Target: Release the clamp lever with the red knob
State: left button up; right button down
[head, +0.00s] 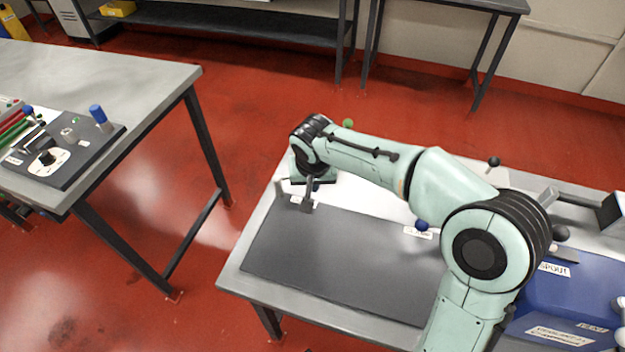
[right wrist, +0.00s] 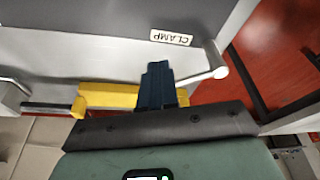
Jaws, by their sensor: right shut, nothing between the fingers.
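In the right wrist view, a white label reading CLAMP (right wrist: 171,37) lies upside down on the pale surface. A yellow bar (right wrist: 110,94) runs behind my fingers, and a pale metal rod (right wrist: 203,77) with a rounded end slants up to the right beside them. No red knob shows in either view. My right gripper (right wrist: 158,70) is shut and empty, its dark fingers in front of the yellow bar; contact cannot be told. In the head view, my right gripper (head: 308,192) is low at the table's far left corner, small and partly hidden by its wrist.
The grey table (head: 262,292) carries a dark mat (head: 335,262). A blue-knobbed part (head: 422,225), a black knob (head: 494,162) and a blue box (head: 560,310) are near my arm. Another table (head: 150,75) with a control panel (head: 75,150) stands left, across open red floor.

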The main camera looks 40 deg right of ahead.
jog(key=shift+w+d+f, duration=0.1)
jog(key=shift+w+d, duration=0.3)
jog(key=shift+w, duration=0.2)
jog(key=shift+w+d+f, duration=0.1)
jog(key=shift+w+d, duration=0.3)
jog(key=shift+w, duration=0.15)
jog(key=shift+d+p, duration=0.1)
jog(key=shift+p, duration=0.2)
jog(key=w+d+n+p, duration=0.1)
jog(key=n, duration=0.1)
jog(key=w+d+n+y+p, duration=0.1)
jog(key=n+p, duration=0.1)
jog(key=shift+w+d+r, duration=0.1)
jog(key=shift+w+r, duration=0.05)
jog(key=shift+r, duration=0.05)
jog(key=shift+w+d+n+t+y+p, duration=0.3)
jog(key=shift+w+n+p, duration=0.2)
jog(key=shift+n+p, duration=0.25)
jog(key=shift+w+d+p, duration=0.25)
jog(key=shift+w+p, duration=0.3)
jog(key=shift+w, duration=0.3)
